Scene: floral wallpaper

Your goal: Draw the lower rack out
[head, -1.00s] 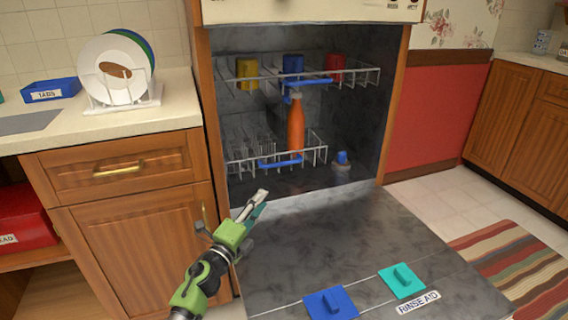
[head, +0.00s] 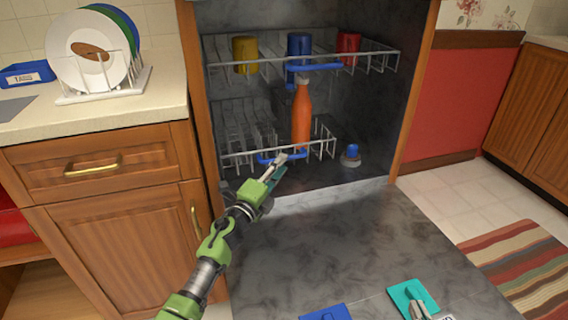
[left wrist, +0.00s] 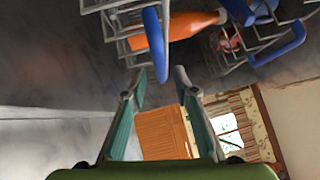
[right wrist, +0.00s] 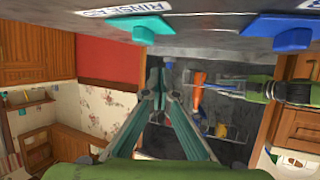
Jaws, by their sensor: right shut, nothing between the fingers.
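The lower rack (head: 232,158) is a white wire rack low inside the open dishwasher, with a blue handle (head: 268,159) on its front. An orange bottle (head: 301,115) stands in it. My left gripper (head: 282,165) is at the handle, its tips overlapping it in the head view. In the left wrist view my left gripper (left wrist: 158,75) has its fingers apart, and the blue handle (left wrist: 155,45) lies just ahead, between the line of the tips; contact is unclear. My right gripper (right wrist: 157,66) is shut and empty; its tips (head: 420,309) show low over the door.
The upper rack (head: 385,58) holds yellow, blue and red cups. The lowered door (head: 340,240) carries blue and teal (head: 405,292) lids. A small blue-topped item (head: 351,156) sits right of the lower rack. A cabinet (head: 110,240) stands left, close to my left arm.

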